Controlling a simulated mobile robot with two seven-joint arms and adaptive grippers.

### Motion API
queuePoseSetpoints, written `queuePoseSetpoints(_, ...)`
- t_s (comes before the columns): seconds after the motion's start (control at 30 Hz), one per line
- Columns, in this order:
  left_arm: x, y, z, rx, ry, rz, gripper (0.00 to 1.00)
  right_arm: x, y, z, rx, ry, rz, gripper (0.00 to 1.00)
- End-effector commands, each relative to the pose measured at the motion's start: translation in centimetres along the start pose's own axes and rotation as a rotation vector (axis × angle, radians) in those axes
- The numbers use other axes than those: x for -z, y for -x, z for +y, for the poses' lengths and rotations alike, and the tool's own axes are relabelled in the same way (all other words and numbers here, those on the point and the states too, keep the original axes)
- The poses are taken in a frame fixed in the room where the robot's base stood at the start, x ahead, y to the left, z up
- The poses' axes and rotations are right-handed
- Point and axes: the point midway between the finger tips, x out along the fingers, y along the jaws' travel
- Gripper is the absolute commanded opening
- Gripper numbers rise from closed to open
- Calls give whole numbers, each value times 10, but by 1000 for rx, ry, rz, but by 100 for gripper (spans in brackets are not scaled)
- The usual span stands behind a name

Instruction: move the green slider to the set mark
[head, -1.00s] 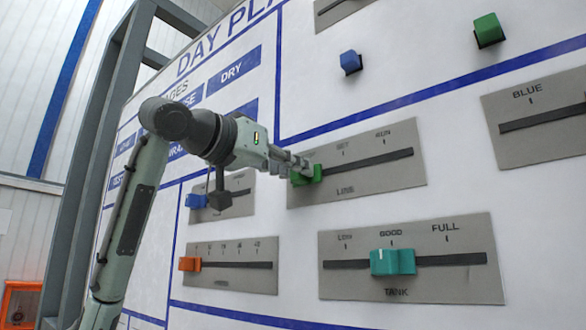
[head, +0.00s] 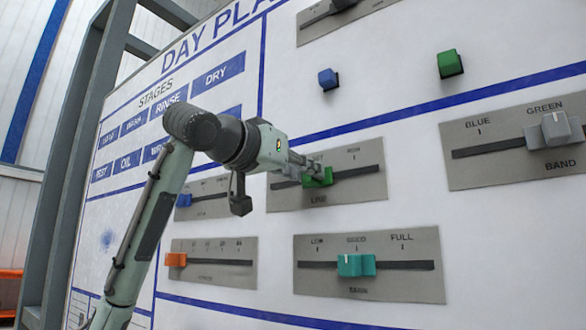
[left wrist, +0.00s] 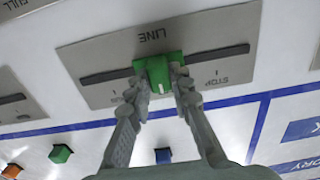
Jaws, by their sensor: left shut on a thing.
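The green slider (head: 317,179) sits in the slot of the LINE plate (head: 350,191), near the middle of the slot. My left gripper (head: 305,168) is shut on the green slider. In the left wrist view the plate appears upside down, and both fingertips (left wrist: 159,86) press the sides of the green slider (left wrist: 150,65). STOP shows to the right of the slider there. The RUN mark shows right of the slider in the head view. My right gripper is not in view.
The TANK plate with its teal slider (head: 357,265) lies below. A blue slider (head: 183,200) and an orange slider (head: 176,260) are at the lower left. The BAND plate has a grey slider (head: 555,129). Blue (head: 328,79) and green (head: 450,63) blocks are on the board above.

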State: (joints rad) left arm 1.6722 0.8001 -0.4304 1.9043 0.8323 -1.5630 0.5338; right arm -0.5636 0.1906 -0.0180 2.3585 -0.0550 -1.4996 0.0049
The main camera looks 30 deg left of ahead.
Motion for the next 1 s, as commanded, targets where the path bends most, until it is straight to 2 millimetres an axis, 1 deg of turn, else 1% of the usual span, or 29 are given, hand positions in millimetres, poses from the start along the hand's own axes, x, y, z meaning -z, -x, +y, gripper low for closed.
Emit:
queuePoseSetpoints(0.23, 1, 0, -1, 1, 2, 4, 0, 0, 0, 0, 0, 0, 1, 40)
queuePoseSetpoints(0.27, 1, 0, -1, 1, 3, 5, 24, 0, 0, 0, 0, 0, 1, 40)
queuePoseSetpoints(0.4, 1, 0, -1, 2, 2, 3, 41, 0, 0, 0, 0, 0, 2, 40)
queuePoseSetpoints(0.67, 0, 0, -1, 2, 2, 1, 41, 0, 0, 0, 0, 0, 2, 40)
queuePoseSetpoints(0.77, 0, 4, -1, 2, 2, 2, 41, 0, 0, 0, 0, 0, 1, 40)
queuePoseSetpoints(0.87, 1, 15, -1, 2, 3, 5, 41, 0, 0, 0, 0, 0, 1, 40)
queuePoseSetpoints(0.97, 1, 34, -1, 2, 1, 5, 41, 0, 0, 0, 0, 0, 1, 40)
queuePoseSetpoints(1.0, 1, 43, -1, 2, 1, 6, 41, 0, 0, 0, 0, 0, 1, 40)
